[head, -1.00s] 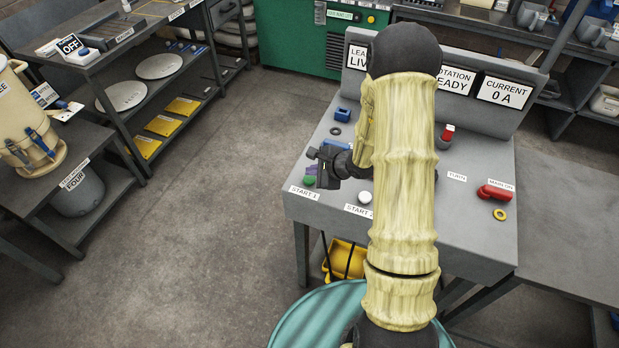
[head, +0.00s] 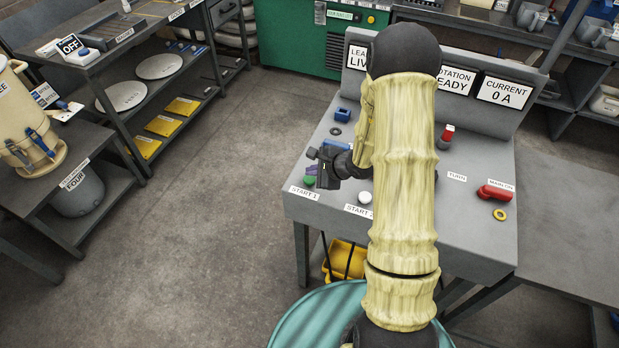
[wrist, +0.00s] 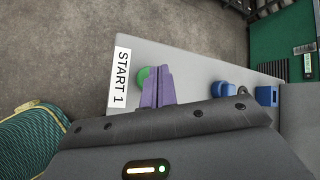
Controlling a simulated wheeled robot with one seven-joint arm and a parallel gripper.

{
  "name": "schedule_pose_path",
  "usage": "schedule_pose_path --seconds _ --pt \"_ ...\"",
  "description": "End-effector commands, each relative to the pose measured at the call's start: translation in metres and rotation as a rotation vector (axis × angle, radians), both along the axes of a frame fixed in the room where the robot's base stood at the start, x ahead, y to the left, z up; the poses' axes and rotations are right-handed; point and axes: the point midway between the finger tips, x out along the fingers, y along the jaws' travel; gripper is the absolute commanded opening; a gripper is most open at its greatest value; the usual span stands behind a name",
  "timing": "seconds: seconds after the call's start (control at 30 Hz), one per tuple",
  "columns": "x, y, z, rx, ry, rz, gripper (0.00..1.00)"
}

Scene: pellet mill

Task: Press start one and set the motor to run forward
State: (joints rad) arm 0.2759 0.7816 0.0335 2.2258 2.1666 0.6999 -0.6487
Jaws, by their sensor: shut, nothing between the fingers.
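The green START 1 button (head: 309,181) is at the console's front left corner, behind its START 1 label (head: 304,192). My gripper (head: 310,171) is shut and empty beside it, its purple fingers pointing down. In the wrist view the fingertips (wrist: 158,70) overlap the right side of the green button (wrist: 143,78); I cannot tell whether they touch it. No forward setting for the motor is readable; my arm hides the console's middle.
A white button (head: 365,197) stands at START 2, to the right. A red-topped part (head: 446,135), a red handle (head: 494,193) and a yellow ring (head: 499,214) are on the console's right.

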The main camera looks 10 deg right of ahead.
Motion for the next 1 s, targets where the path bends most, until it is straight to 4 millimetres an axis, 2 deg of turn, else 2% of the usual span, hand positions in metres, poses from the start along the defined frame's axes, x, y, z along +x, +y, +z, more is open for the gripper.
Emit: schedule_pose_path --seconds 1.0 --pt "-0.0003 0.0004 -0.0084 0.0 0.0 0.0 0.0"
